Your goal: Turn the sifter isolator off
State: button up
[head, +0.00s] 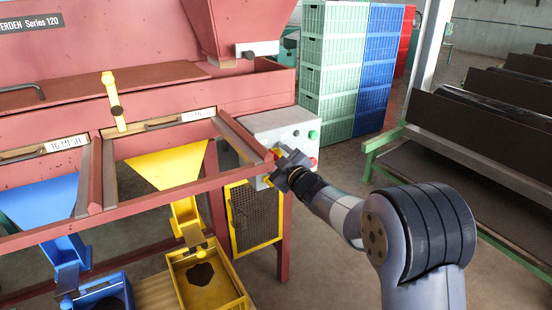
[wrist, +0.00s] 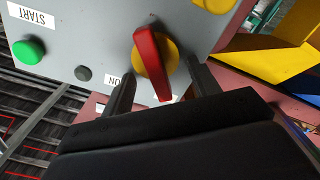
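The sifter isolator is a red rotary handle (wrist: 150,55) on a yellow round plate (wrist: 170,57), mounted on a grey control box (wrist: 85,25). In the wrist view the handle slants slightly, its lower end towards my gripper. A partly covered label reading "ON" (wrist: 113,80) appears upside down beside it. My gripper (wrist: 161,67) is open, one finger on each side of the handle, with visible gaps; I see no contact. In the head view my gripper (head: 283,172) is at the front of the control box (head: 270,125) and hides the isolator handle.
A green button (wrist: 29,50) labelled START and a dark button (wrist: 83,73) are on the same box. The red sifter frame (head: 240,147) stands left of my gripper, close by. Stacked crates (head: 328,70) stand behind; a dark slatted rack (head: 480,130) is at right.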

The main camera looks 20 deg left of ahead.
jog(key=c, duration=0.7)
jog(key=shift+f+n+b, duration=0.2)
jog(key=shift+n+b, duration=0.1)
jog(key=shift+b, duration=0.3)
jog(key=shift+c, duration=0.2)
jog(key=shift+s+n+b, duration=0.1)
jog(key=shift+n+b, duration=0.3)
jog(key=shift+b, duration=0.05)
jog(key=shift+r, duration=0.1)
jog(key=o, duration=1)
jog(key=shift+c, duration=0.2)
jog(key=v, duration=1)
jog(key=shift+s+d, duration=0.2)
jog(key=shift+s, duration=0.1)
